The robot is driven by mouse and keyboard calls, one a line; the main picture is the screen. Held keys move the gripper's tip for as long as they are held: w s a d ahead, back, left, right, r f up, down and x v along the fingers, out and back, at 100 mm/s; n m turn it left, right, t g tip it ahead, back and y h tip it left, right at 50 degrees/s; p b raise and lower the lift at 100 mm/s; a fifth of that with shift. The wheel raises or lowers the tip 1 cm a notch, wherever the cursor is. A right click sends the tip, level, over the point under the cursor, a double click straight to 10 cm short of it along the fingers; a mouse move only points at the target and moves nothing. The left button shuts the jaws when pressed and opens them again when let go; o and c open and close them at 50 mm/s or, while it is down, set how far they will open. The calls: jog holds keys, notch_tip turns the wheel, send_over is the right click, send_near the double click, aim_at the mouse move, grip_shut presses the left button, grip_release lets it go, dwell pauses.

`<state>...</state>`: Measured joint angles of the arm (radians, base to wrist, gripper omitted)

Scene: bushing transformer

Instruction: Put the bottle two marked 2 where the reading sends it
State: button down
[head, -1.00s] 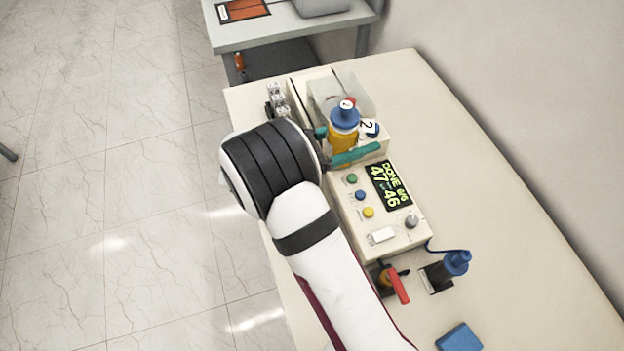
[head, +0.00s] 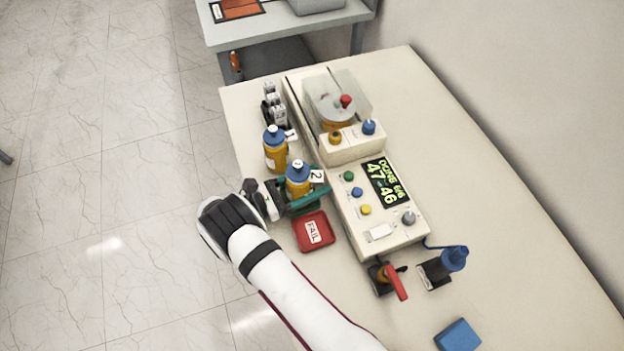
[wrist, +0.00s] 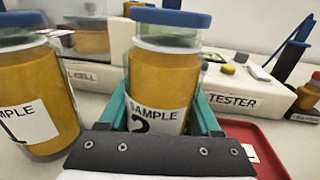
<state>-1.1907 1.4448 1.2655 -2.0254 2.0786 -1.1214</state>
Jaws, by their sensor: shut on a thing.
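Bottle two (head: 298,186), amber with a blue cap and a tag marked 2, is between the teal fingers of my gripper (head: 304,197), which is shut on it. In the wrist view its label reads SAMPLE 2 (wrist: 160,122), and it looks upright. I cannot tell if it touches the table. The tester (head: 383,210) shows DONE 6/6, 47 and 46 on its display (head: 386,183). A red tray marked FAIL (head: 300,241) lies just in front of the gripper; part of it shows in the wrist view (wrist: 268,150).
Another amber bottle, SAMPLE 1 (head: 275,155), stands just behind bottle two, close to it. The test cell (head: 352,148), with amber liquid inside, adjoins the tester. A red-handled item (head: 396,283), a blue-topped tool (head: 453,259) and a blue block (head: 458,335) are at the front right.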

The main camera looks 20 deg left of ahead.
jog(key=shift+c, duration=0.4)
grip_release()
jog(key=shift+s+a+r, duration=0.1)
jog(key=shift+s+a, duration=0.05)
jog(key=shift+s, duration=0.05)
jog(key=v, duration=1.1)
jog(key=shift+s+a, duration=0.2)
jog(key=shift+s, duration=0.05)
